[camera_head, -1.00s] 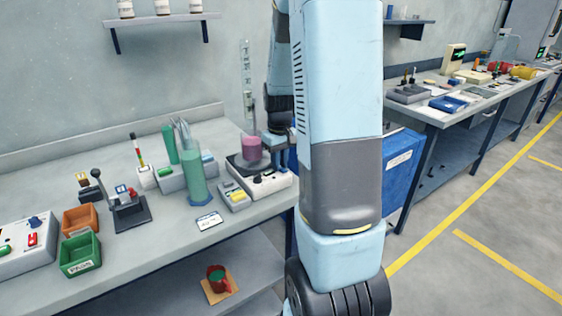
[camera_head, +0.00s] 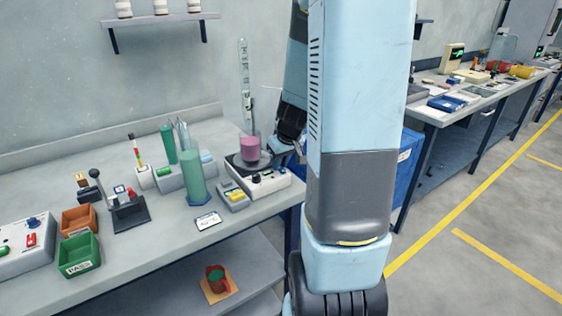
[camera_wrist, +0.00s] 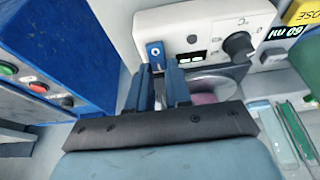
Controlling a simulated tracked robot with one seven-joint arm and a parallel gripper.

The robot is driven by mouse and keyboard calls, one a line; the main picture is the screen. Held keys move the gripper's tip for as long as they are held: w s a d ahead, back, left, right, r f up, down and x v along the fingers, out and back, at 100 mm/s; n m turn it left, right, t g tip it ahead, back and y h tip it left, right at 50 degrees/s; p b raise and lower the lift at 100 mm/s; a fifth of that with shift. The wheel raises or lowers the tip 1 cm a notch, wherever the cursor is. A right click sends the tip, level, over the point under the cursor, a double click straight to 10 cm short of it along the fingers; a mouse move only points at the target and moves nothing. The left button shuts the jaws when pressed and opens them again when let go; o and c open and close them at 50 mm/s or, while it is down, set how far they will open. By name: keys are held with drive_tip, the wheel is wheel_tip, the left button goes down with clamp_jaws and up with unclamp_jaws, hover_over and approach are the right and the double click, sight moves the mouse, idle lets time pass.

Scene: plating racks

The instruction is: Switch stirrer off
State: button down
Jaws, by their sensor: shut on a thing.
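The stirrer (camera_head: 272,183) is a pale box with a dark knob on the near bench, and a vessel of pink liquid (camera_head: 250,149) stands on its plate. The wrist view shows its white control panel (camera_wrist: 205,22), with a blue switch plate (camera_wrist: 155,50) at the left and a black knob (camera_wrist: 238,46) at the right. My gripper (camera_wrist: 160,68) is at the switch, its two blue fingers close together just below the plate. The switch lever between them is mostly hidden. In the head view my gripper (camera_head: 287,150) is at the stirrer's right rear, partly behind my arm.
A blue cabinet (camera_head: 408,165) is right of the bench; the wrist view shows blue housing with buttons (camera_wrist: 60,50) close by.

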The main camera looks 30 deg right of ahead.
drive_tip(key=shift+s+a, duration=0.1)
idle(0.4)
drive_tip(key=c, duration=1)
unclamp_jaws()
drive_tip(key=shift+c, duration=0.2)
drive_tip(key=v, duration=1.3)
drive_tip(key=shift+s+r, duration=0.25)
drive_tip(key=shift+s, duration=0.05)
drive_tip(key=s+a+r, duration=0.4)
drive_tip(key=s+a, duration=0.2)
drive_tip(key=a, duration=0.2)
drive_tip(key=s+a+r+t, duration=0.1)
drive_tip(key=s+a+r, duration=0.3)
drive_tip(key=s+a, duration=0.2)
drive_tip(key=shift+s+a+r, duration=0.25)
drive_tip(key=shift+a+r, duration=0.1)
drive_tip(key=shift+a, duration=0.5)
